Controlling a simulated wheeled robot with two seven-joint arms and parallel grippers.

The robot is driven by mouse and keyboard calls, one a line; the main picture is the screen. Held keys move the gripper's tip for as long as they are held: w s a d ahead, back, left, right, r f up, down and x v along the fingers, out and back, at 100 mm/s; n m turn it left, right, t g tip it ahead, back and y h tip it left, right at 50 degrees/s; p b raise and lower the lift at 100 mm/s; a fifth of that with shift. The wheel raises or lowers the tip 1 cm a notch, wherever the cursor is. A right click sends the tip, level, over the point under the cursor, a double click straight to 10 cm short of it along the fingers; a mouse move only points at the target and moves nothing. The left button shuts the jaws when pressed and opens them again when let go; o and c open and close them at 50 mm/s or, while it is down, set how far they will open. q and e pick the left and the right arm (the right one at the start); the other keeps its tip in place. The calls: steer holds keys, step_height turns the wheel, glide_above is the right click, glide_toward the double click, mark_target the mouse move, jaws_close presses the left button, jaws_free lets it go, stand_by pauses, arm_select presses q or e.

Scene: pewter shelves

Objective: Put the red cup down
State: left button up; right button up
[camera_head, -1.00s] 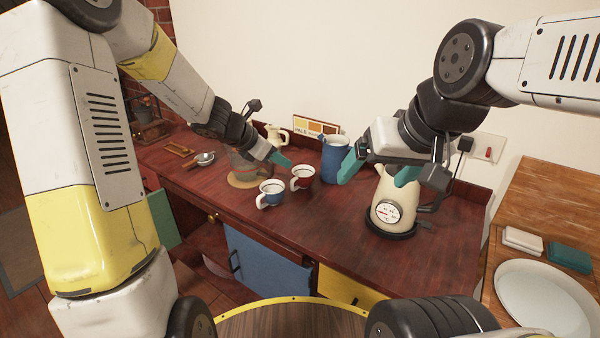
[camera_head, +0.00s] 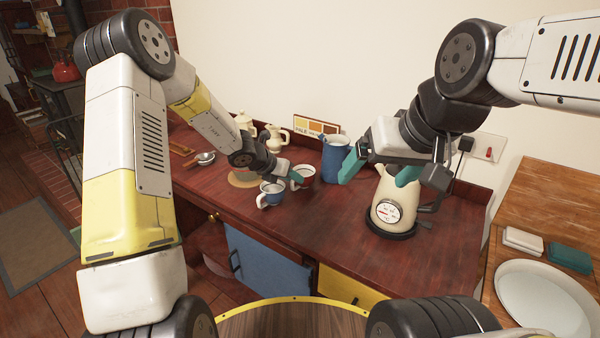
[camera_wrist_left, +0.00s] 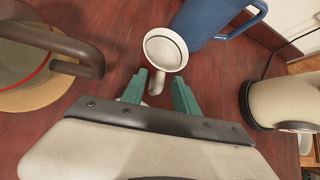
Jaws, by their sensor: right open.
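The red cup (camera_head: 306,184) stands on the dark red counter, partly hidden by my left gripper. In the left wrist view the cup (camera_wrist_left: 165,50) shows its white rim and inside, with its handle between the fingertips. My left gripper (camera_head: 292,176) is at the cup's left side; its teal fingers (camera_wrist_left: 160,84) are apart, with gaps visible beside the handle. My right gripper (camera_head: 378,172) is open above the counter, its fingers close to the cream kettle with a dial (camera_head: 392,205).
A blue-and-white cup (camera_head: 270,193) stands just left of the red cup. A blue jug (camera_head: 335,158) stands right behind it. Cream pots (camera_head: 277,138) and a round tan mat (camera_head: 241,180) are further left. The counter's front middle (camera_head: 325,220) is clear.

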arm_select(q)
steer(key=shift+c, duration=0.5)
jaws_close()
steer(key=shift+r, duration=0.1)
stand_by(0.8)
